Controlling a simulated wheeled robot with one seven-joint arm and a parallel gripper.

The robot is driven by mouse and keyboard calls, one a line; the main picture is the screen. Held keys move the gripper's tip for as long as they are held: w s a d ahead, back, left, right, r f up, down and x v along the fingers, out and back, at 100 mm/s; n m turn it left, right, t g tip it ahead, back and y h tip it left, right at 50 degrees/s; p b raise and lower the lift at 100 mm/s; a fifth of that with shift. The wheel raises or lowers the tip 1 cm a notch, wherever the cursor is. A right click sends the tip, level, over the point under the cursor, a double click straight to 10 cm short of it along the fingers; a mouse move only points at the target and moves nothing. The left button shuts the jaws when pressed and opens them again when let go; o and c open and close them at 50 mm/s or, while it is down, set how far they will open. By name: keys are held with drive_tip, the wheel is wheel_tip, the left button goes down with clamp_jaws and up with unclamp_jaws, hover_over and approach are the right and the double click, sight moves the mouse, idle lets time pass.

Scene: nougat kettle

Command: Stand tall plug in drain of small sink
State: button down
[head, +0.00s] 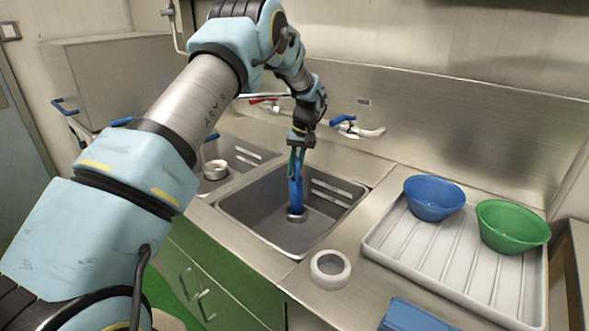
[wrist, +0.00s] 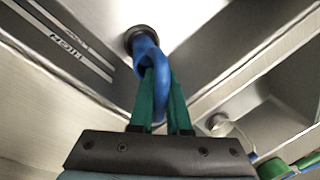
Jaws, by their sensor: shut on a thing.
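My gripper (head: 297,152) is shut on the tall blue plug (head: 296,192), its green fingers closed around the upper part. The plug stands roughly upright inside the nearer sink (head: 255,222), its lower end at a round metal ring on the sink floor. In the wrist view the green fingers (wrist: 160,98) hold the curved blue plug (wrist: 148,56), whose far end meets a dark round ring (wrist: 142,34). I cannot tell whether the plug's foot is seated in the drain or just above it. The fingers hide part of the plug.
A second sink to the left holds a pale round piece (head: 215,170). A white ring (head: 330,268) lies on the counter in front. A tray (head: 385,236) at right holds a blue bowl (head: 434,197) and a green bowl (head: 512,225). A tap (head: 358,130) stands behind the sink.

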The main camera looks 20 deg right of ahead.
drive_tip(key=shift+f+b, duration=0.3)
drive_tip(key=shift+f, duration=0.3)
drive_tip(key=c, duration=0.8)
unclamp_jaws()
wheel_tip(320, 180, up, 11)
drive_tip(key=d+b, duration=0.2)
drive_tip(key=b, duration=0.1)
drive_tip(key=shift+s+f, duration=0.15)
drive_tip(key=shift+s, duration=0.2)
drive_tip(key=shift+a, duration=0.1)
